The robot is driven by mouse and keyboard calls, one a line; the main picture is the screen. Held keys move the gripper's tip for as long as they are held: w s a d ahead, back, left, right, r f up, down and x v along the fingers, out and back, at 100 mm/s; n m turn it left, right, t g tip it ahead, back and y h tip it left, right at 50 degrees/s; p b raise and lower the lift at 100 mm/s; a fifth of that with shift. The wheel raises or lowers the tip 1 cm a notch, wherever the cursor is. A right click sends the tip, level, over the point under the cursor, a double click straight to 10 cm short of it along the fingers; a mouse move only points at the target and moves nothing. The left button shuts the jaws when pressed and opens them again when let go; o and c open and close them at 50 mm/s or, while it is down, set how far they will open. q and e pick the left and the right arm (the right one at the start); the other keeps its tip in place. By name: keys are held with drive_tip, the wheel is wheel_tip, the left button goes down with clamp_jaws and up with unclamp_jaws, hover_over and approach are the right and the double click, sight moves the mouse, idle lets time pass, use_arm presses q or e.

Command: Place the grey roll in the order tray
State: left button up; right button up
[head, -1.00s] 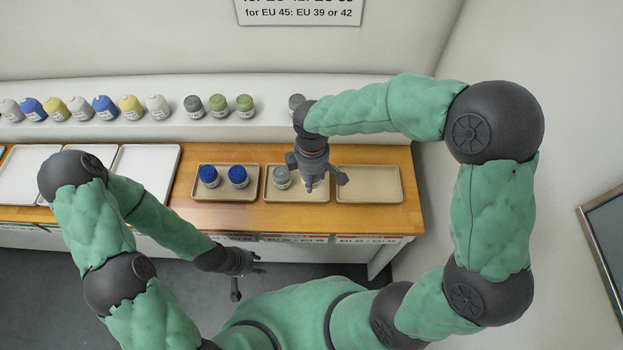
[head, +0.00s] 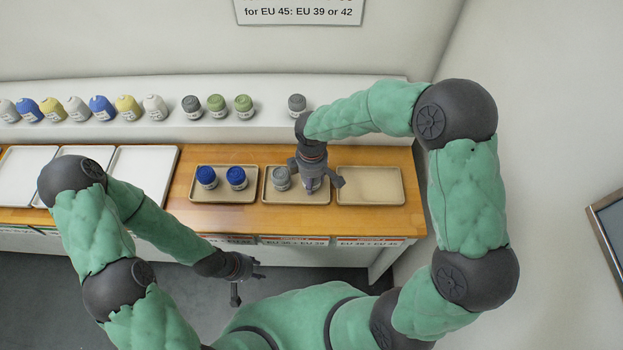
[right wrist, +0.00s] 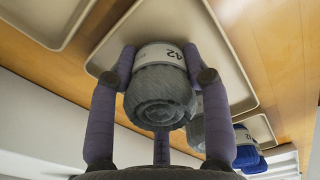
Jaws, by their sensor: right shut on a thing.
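My right gripper (right wrist: 160,85) is shut on a grey roll (right wrist: 162,95) with a white label reading 42. In the head view this gripper (head: 315,181) is over the right half of the middle beige tray (head: 296,200) and hides most of the held roll. The tray also shows behind the roll in the right wrist view (right wrist: 226,50); whether the roll touches it is unclear. A second grey roll (head: 281,178) stands in the tray's left half. My left gripper (head: 247,276) is open and empty in front of the table.
The left beige tray (head: 223,197) holds two blue rolls (head: 206,176). The right beige tray (head: 370,187) is empty. White trays (head: 143,174) lie farther left. The back shelf (head: 270,127) carries several rolls, including a grey one (head: 297,104) behind my right wrist.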

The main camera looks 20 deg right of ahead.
drive_tip(key=shift+f, duration=0.15)
drive_tip(key=o, duration=1.1)
drive_tip(key=shift+o, duration=0.2)
wheel_tip(320, 180, up, 12)
drive_tip(key=p, duration=0.3)
